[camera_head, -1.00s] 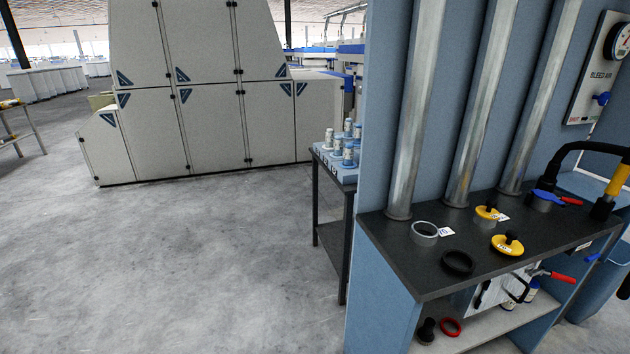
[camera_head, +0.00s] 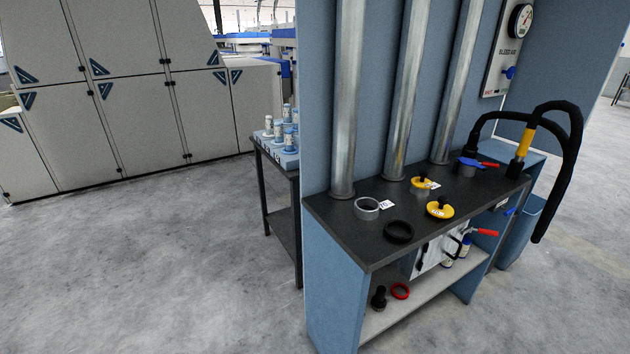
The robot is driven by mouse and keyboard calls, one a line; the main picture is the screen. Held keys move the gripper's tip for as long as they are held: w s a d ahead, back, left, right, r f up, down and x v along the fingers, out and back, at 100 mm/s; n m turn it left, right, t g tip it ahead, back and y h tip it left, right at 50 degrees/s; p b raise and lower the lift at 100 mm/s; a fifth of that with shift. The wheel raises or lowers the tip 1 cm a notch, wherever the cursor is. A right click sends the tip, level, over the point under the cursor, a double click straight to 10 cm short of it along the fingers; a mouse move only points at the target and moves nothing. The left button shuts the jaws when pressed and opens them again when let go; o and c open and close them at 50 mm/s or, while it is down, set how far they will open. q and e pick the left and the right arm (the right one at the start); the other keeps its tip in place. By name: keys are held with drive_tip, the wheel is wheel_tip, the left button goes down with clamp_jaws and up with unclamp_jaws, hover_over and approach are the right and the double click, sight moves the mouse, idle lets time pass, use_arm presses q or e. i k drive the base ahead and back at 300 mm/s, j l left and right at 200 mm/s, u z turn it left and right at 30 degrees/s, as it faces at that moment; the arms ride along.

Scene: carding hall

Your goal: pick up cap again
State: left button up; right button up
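One yellow cap (camera_head: 440,209) lies near the front edge. The other yellow cap (camera_head: 421,183) sits farther back on a short metal stub, with a white tag beside it. I cannot tell which of the two the task means. A blue cap (camera_head: 468,161) with a red handle sits on another stub at the back right. Neither of my grippers shows in the head view.
An open metal stub (camera_head: 367,208) with a white tag and a black ring (camera_head: 399,231) are on the bench. A red ring (camera_head: 400,291) lies on the lower shelf (camera_head: 375,325). Vertical pipes (camera_head: 405,90) rise behind. A black hose (camera_head: 575,140) arches at right. The floor in front is clear.

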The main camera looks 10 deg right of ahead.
sight(440, 209)
drive_tip(key=l+z, duration=0.1)
drive_tip(key=z, duration=1.15)
